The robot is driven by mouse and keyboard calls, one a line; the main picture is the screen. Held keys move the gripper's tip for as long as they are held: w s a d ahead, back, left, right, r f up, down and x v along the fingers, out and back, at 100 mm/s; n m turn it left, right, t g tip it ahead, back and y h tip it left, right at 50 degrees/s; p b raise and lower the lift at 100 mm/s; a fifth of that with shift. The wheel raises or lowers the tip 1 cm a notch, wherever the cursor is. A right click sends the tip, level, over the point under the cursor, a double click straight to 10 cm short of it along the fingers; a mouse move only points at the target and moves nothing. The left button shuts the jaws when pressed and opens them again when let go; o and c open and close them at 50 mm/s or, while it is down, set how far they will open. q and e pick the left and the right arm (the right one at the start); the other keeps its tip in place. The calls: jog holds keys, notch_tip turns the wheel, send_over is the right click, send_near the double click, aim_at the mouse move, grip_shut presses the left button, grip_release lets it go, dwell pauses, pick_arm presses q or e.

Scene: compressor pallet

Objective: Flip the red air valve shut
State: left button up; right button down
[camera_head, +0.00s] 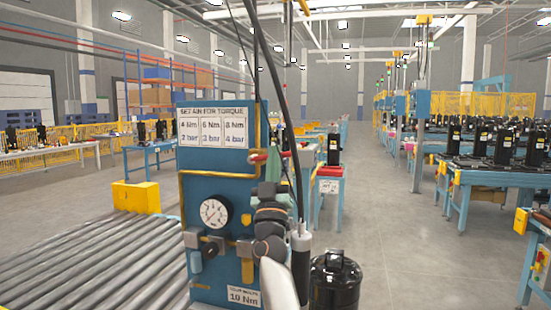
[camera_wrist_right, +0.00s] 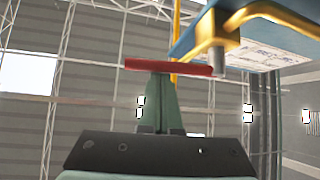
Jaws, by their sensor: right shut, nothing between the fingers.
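The red air valve handle (camera_head: 257,158) is at the upper right side of the blue panel in the head view. In the right wrist view the red handle (camera_wrist_right: 170,67) is a bar lying nearly level across the picture, beyond my fingertips. My right gripper (camera_head: 273,164) is beside the handle at the panel's right edge. Its green fingers (camera_wrist_right: 160,95) are shut with nothing between them, and their tips overlap the bar in the picture. I cannot tell whether they touch it. My left gripper is out of view.
The blue panel (camera_head: 220,185) carries a torque sign (camera_head: 213,127), a round gauge (camera_head: 214,213) and yellow pipes. A roller conveyor (camera_head: 90,265) lies at the left. A black compressor (camera_head: 334,282) stands close at the front right. The floor (camera_head: 420,255) further right is clear.

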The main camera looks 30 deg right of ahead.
dwell(0.3)
jog(key=m+g+h, duration=0.1)
jog(key=f+m+g+h, duration=0.1)
jog(key=m, duration=0.1)
jog(key=shift+s+f+h, duration=0.1)
jog(key=shift+f+h, duration=0.1)
jog(key=shift+h, duration=0.1)
